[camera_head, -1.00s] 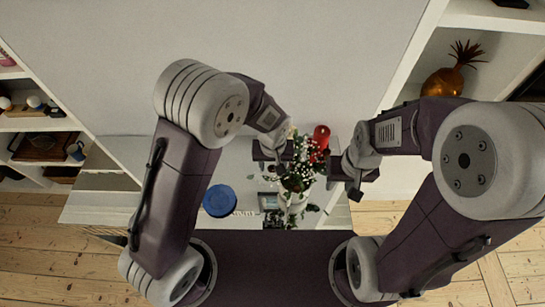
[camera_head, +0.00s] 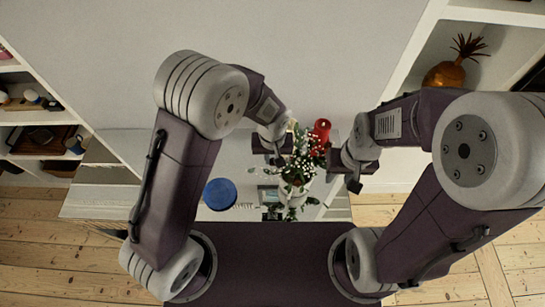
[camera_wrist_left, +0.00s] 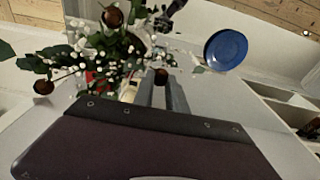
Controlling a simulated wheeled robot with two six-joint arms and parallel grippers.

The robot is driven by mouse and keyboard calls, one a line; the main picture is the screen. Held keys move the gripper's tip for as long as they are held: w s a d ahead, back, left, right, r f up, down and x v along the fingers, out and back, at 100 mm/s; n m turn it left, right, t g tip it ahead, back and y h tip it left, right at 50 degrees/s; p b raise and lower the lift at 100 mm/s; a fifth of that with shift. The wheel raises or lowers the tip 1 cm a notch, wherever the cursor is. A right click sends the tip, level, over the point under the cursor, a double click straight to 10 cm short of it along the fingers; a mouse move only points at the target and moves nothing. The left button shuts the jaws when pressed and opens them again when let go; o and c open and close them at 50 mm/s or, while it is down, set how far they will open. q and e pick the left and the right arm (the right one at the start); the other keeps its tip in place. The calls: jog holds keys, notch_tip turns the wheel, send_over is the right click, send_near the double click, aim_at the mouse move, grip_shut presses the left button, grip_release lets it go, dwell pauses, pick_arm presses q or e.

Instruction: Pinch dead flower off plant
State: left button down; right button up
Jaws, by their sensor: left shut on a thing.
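A leafy plant with small white blossoms (camera_head: 298,168) stands on the white table. In the left wrist view, the plant (camera_wrist_left: 105,55) fills the upper left and carries round brown flower heads. One brown head (camera_wrist_left: 161,75) is at the fingertips of my left gripper (camera_wrist_left: 160,82), which is shut on it. Two other brown heads show, one at the top (camera_wrist_left: 112,17) and one at the left (camera_wrist_left: 43,87). In the head view my left gripper (camera_head: 287,152) is at the plant's upper left. My right gripper (camera_head: 333,168) is to the plant's right; its opening is unclear.
A blue plate (camera_head: 220,194) lies on the table to the left of the plant. A red candle (camera_head: 321,130) stands just behind the plant. Small dark items lie in front of it. Shelves (camera_head: 35,130) stand at the left, and a shelf with a gold pineapple (camera_head: 445,76) at the right.

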pick_arm(q)
jog(key=shift+r+p, duration=2.3)
jog(key=shift+r, duration=0.65)
